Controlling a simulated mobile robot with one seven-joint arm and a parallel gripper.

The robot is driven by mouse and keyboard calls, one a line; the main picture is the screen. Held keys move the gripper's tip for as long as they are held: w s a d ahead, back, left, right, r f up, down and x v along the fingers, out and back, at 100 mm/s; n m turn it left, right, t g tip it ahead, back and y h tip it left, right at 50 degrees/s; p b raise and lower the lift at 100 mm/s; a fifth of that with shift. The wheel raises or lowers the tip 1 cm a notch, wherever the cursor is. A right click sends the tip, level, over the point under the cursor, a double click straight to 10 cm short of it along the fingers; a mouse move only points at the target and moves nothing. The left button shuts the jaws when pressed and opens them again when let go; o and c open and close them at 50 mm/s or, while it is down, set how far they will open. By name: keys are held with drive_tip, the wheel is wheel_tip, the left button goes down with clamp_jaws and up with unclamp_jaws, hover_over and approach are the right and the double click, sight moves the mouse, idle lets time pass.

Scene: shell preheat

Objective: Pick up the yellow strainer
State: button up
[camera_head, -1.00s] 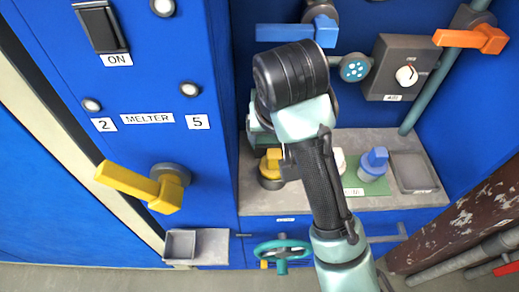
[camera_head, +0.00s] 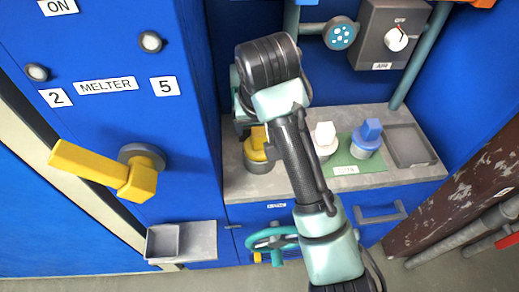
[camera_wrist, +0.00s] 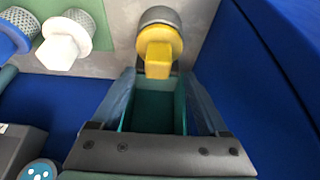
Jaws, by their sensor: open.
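The yellow strainer (camera_head: 257,150), with a yellow handle on a grey round body, stands at the left end of the grey counter (camera_head: 240,195), partly hidden by my arm in the head view. In the wrist view the yellow strainer (camera_wrist: 158,50) is at top centre, just beyond the fingertips and roughly centred between them. My gripper (camera_wrist: 160,82) is open and empty, with one finger on each side. I cannot tell from this view how far it is from the handle. In the head view my gripper is hidden behind the wrist.
A grey tray (camera_head: 410,146) is at the counter's right end. The blue melter cabinet with a yellow lever (camera_head: 100,172) rises on the left.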

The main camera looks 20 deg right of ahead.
sight(260, 132)
drive_tip(key=x, duration=0.3)
drive_tip(key=shift+d+f+b, duration=0.15)
drive_tip(key=shift+f+b, duration=0.2)
clamp_jaws()
